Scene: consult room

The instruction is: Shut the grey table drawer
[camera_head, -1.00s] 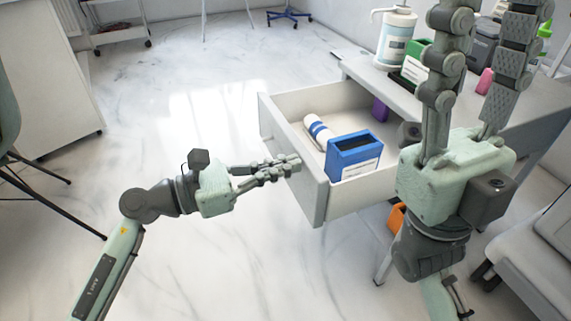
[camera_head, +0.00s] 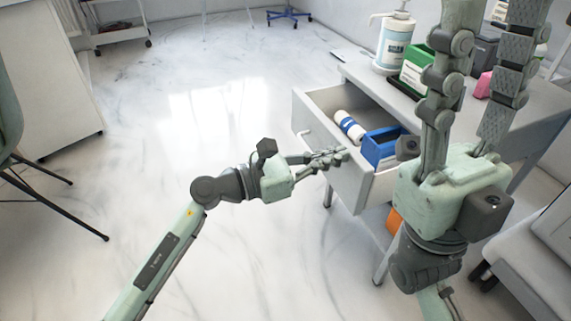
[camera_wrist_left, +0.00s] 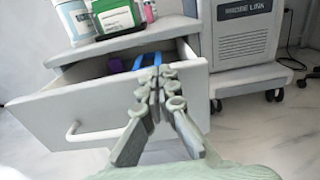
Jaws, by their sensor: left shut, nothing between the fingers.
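The grey table drawer (camera_head: 318,148) is partly open, sticking out to the left from under the grey table top (camera_head: 405,95). In the left wrist view the drawer front (camera_wrist_left: 110,112) fills the middle, with its white handle (camera_wrist_left: 92,132) at the left. My left gripper (camera_head: 343,156) is shut and empty, its fingertips at the drawer front; I cannot tell for certain whether they touch. My right gripper (camera_head: 478,75) is raised high at the right with its fingers apart, hiding part of the table. A white-and-blue roll (camera_head: 349,126) and a blue box (camera_head: 378,147) lie inside the drawer.
On the table stand a pump bottle (camera_head: 394,42), a green box (camera_head: 416,68) and a pink item (camera_head: 483,85). An orange thing (camera_head: 394,220) shows below the drawer. A chair (camera_head: 12,120) stands at the far left. The floor left of the drawer is clear.

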